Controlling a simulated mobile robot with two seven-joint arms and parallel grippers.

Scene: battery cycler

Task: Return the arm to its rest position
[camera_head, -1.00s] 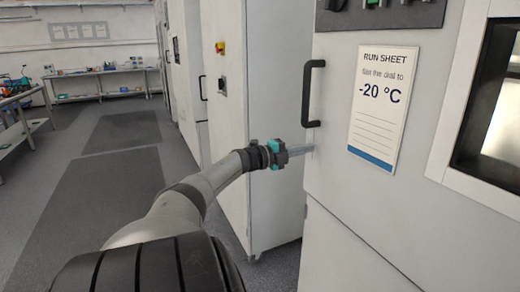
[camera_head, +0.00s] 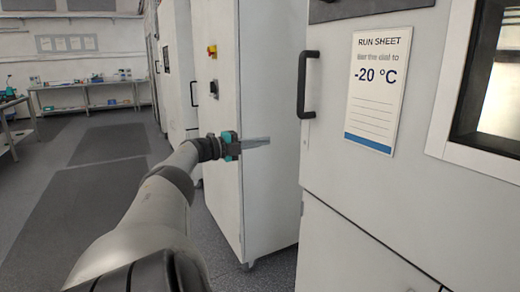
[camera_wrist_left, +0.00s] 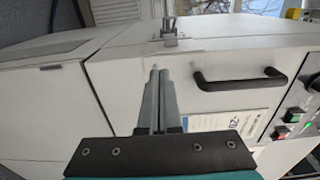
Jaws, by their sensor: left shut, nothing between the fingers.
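My left arm (camera_head: 150,215) reaches in from the lower left of the head view. Its gripper (camera_head: 268,140) is shut and empty, with the fingers pointing right in front of a white cabinet. In the left wrist view the fingers (camera_wrist_left: 158,75) lie side by side and hold nothing. The fingertips show no contact with the door handle (camera_head: 304,84), which is to their upper right. My right gripper is not in view.
A white chamber (camera_head: 345,215) with a run sheet (camera_head: 376,88) reading -20 °C and a window (camera_head: 490,80) stands at the right. A tall cabinet (camera_head: 270,70) stands beside it. Open floor (camera_head: 50,190) and a bench (camera_head: 90,86) lie at the left.

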